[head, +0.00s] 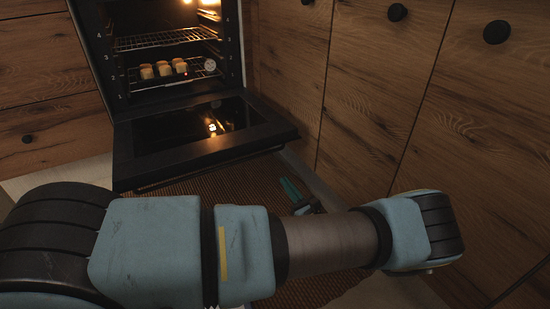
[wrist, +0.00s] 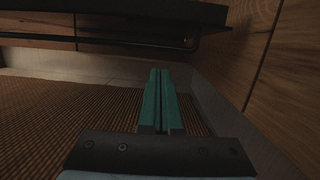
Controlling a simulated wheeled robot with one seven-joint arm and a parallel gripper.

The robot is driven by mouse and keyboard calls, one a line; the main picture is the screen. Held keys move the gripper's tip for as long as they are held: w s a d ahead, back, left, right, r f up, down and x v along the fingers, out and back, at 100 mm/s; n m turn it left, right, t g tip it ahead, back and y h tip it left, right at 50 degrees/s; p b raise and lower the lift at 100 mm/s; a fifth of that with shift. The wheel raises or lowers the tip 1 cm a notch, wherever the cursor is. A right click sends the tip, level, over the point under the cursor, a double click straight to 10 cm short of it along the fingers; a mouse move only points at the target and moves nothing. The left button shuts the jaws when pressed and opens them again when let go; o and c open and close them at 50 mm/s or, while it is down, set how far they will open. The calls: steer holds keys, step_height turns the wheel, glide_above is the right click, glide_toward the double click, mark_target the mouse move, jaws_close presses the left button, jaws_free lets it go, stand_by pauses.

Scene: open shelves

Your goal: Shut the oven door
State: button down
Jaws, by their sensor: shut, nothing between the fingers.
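The oven (head: 235,50) stands open at the back, lit inside. Its dark door (head: 165,153) is folded down, about level, with its handle along the front edge. In the wrist view the door's underside (wrist: 120,14) and its handle bar (wrist: 130,45) cross the top of the picture. My gripper (head: 290,187) is low over the mat, just in front of and to the right of the door's front right corner. In the wrist view its teal fingers (wrist: 159,75) are together and empty, pointing beneath the door, apart from it.
Several pale food pieces (head: 163,69) sit on an oven rack (head: 150,84). Wooden cabinets (head: 370,90) with round black knobs run close along the right. More drawers (head: 45,70) stand to the left. A brown ribbed mat (head: 225,187) covers the floor in front of the oven.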

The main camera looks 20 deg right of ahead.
steer(key=w+r+h+b, duration=0.1)
steer(key=w+r+b, duration=0.4)
steer(key=w, duration=0.4)
steer(key=shift+w+a+r+m, duration=0.15)
steer(key=shift+a+r+m, duration=0.05)
steer(key=shift+r+m, duration=0.2)
